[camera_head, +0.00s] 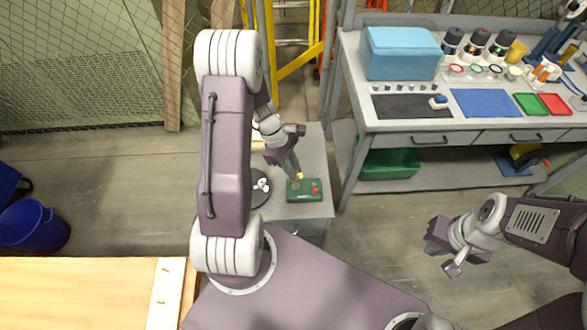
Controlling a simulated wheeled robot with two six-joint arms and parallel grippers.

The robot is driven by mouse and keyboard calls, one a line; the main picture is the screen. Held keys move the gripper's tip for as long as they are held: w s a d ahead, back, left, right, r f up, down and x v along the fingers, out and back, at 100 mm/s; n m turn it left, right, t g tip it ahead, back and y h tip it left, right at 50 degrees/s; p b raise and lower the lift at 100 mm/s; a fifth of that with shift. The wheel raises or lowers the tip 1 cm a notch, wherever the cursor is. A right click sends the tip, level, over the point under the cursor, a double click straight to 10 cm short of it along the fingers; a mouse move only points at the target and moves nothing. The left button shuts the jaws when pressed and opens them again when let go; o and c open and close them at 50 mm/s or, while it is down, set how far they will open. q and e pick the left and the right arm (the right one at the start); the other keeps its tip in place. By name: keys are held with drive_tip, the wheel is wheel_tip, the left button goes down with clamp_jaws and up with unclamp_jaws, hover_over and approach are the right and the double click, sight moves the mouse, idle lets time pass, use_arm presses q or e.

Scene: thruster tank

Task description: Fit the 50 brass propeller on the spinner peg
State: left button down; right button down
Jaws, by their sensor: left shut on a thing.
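A small green box (304,195) with a red knob stands on the grey cabinet top (313,150); it looks like the spinner, and its peg is too small to make out. My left gripper (297,172) points down just above the left part of this box. It is shut on a small brass-yellow piece (299,177), apparently the brass propeller, mostly hidden by the fingers. I cannot tell whether the piece touches the peg. My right gripper (443,256) is open and empty over the floor at the right, far from the box.
A dark round dish (261,197) with small white pieces lies left of the green box, partly behind my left arm. A workbench (355,105) with a blue bin (401,55), bottles and mats stands at the back right. A wooden table (75,290) is at the lower left.

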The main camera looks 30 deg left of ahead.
use_arm(q)
drive_tip(key=shift+w, duration=0.1)
drive_tip(key=shift+f, duration=0.45)
idle(0.8)
drive_tip(key=shift+f+b, duration=0.4)
drive_tip(key=shift+f, duration=0.05)
drive_tip(key=shift+f, duration=0.2)
drive_tip(key=shift+f+b, duration=0.4)
drive_tip(key=shift+f, duration=0.25)
idle(0.4)
drive_tip(key=shift+f+b, duration=0.55)
drive_tip(key=shift+f, duration=0.05)
drive_tip(key=shift+f, duration=0.2)
